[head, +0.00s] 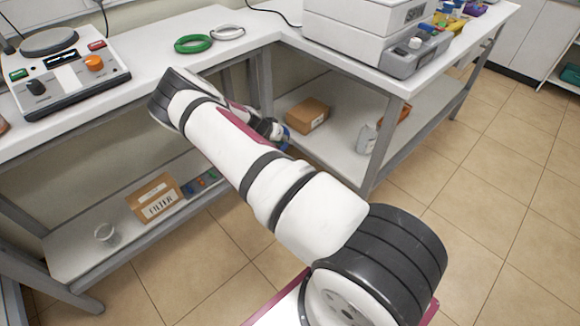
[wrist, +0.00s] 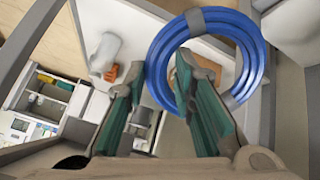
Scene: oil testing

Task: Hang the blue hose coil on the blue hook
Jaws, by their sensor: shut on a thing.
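The blue hose coil (wrist: 254,55) is a ring of several turns with a grey band at its top. In the wrist view its left side runs between the green-padded fingers of my gripper (wrist: 158,67), which is shut on it. In the head view my gripper (head: 272,131) is low beyond my forearm, below worktop level near the inner corner of the benches. Only a small blue piece of the coil (head: 286,139) shows there; the arm and gripper hide the rest. I cannot make out the blue hook in either view.
A green coil (head: 193,44) and a whitish coil (head: 228,32) lie on the worktop. A tester (head: 62,70) stands left, white equipment (head: 345,32) right. Lower shelves hold a cardboard box (head: 307,115), a white bottle (head: 367,139) and a FILTER box (head: 155,198). Bench legs stand close by.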

